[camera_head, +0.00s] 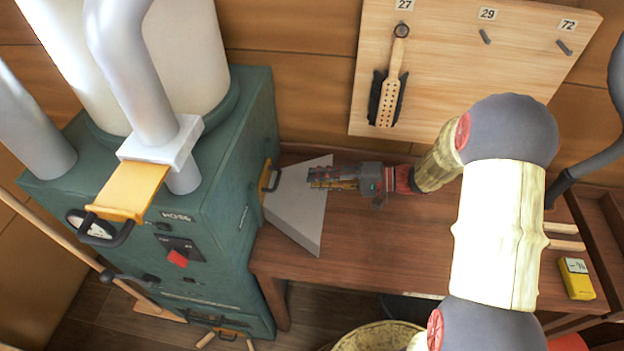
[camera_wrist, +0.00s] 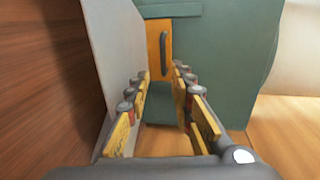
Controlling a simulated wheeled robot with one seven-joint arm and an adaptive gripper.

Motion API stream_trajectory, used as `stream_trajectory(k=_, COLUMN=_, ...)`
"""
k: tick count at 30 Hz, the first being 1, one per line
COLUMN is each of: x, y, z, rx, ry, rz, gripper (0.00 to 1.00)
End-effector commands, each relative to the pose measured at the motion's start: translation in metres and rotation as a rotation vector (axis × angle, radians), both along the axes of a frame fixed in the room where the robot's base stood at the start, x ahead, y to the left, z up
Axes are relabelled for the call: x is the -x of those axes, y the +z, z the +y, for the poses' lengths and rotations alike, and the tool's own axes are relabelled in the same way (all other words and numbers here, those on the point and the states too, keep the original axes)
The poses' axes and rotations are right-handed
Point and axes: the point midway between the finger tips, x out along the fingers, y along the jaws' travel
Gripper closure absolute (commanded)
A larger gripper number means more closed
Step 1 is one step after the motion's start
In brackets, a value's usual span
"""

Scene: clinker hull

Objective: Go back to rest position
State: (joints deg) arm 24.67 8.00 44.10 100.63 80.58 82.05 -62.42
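My gripper (camera_head: 314,178) reaches left over the brown bench in the head view, with my arm coming in from the right. In the wrist view my gripper (camera_wrist: 161,76) has its two yellow-padded fingers apart, with nothing between them. Beyond the fingertips is a yellow plate with a dark handle (camera_wrist: 165,48) on the green machine (camera_wrist: 228,60). The same yellow plate (camera_head: 268,178) shows on the machine's right side in the head view. A grey sloped sheet (camera_head: 298,215) lies beneath and beside the fingers; I cannot tell whether they touch it.
The green machine (camera_head: 215,215) with pipes stands left of the bench (camera_head: 355,255). A pegboard (camera_head: 450,60) with a perforated wooden tool (camera_head: 390,95) hangs behind. A yellow device (camera_head: 577,278) lies at right. A basket (camera_head: 375,336) is below. The bench middle is mostly clear.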

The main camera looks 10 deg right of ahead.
Motion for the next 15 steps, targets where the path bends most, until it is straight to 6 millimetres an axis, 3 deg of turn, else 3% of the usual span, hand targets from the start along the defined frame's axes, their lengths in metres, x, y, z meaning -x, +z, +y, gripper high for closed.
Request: stream_trajectory(k=15, x=0.0027, y=0.0041, z=0.0031, rx=0.012, ry=0.014, rz=0.002, gripper=0.77)
